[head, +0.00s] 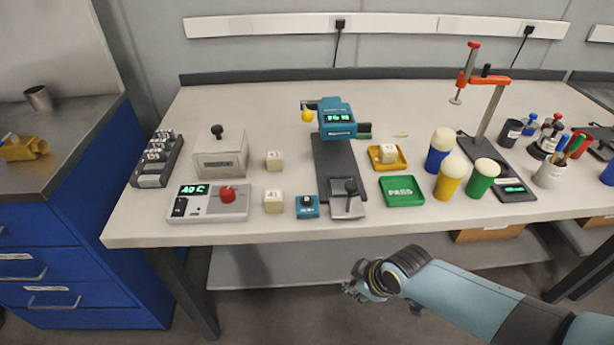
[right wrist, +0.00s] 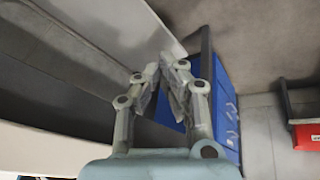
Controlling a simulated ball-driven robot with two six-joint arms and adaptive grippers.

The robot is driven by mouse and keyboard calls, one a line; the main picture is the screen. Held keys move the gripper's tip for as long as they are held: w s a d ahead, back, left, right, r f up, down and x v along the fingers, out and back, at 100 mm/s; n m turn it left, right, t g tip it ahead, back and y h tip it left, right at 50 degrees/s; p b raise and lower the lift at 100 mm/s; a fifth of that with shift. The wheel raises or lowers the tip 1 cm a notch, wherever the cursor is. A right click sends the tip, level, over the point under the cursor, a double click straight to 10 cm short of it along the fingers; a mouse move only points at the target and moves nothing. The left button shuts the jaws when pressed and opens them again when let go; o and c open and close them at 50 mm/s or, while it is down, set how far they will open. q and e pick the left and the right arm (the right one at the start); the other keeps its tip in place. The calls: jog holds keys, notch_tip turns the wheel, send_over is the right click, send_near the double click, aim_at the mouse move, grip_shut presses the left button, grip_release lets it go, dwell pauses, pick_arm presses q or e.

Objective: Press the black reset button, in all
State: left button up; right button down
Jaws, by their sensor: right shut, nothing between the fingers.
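Several black controls show on the table in the head view, and I cannot tell by label which is the reset button. A black knob (head: 217,131) tops a grey box (head: 221,158) at the left. A black switch (head: 180,207) sits on the white console (head: 208,204) with a green display and red knob. A black-topped lever (head: 350,187) stands on a grey plate at the front middle. My right gripper (head: 352,286) is shut and empty, in front of and below the table edge, apart from everything. It also shows in the right wrist view (right wrist: 169,65). My left gripper is out of view.
The table (head: 255,231) also bears a small blue button box (head: 307,207), a teal gauge stand (head: 337,119), a green tray (head: 401,191), several coloured cylinders and an orange clamp (head: 484,79). Blue drawers (head: 70,240) stand at the left. A shelf (head: 265,268) lies under the table.

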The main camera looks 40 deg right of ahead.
jog(key=w+a+r+n+t+p, duration=0.1)
jog(key=w+r+p, duration=0.2)
jog(key=w+r, duration=0.35)
jog(key=w+a+r+n+t+p, duration=0.1)
jog(key=w+r+n+p, duration=0.15)
jog(key=r, duration=0.75)
notch_tip(320, 180, up, 10)
jog(key=n+t+y+p, duration=0.2)
jog(key=n+p, duration=0.1)
send_over(304, 201)
pick_arm(q)
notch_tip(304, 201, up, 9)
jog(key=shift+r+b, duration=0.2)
jog(key=shift+b, duration=0.1)
pick_arm(e)
jog(key=shift+f, duration=0.1)
jog(key=shift+f, duration=0.1)
pick_arm(q)
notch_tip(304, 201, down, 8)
jog(key=b, duration=0.7)
jog(key=shift+b, duration=0.4)
pick_arm(e)
notch_tip(304, 201, down, 9)
jog(key=shift+r, duration=0.2)
jog(key=shift+f, duration=0.15)
pick_arm(q)
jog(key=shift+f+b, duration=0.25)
jog(key=shift+b, duration=0.1)
pick_arm(e)
jog(key=shift+f, duration=0.3)
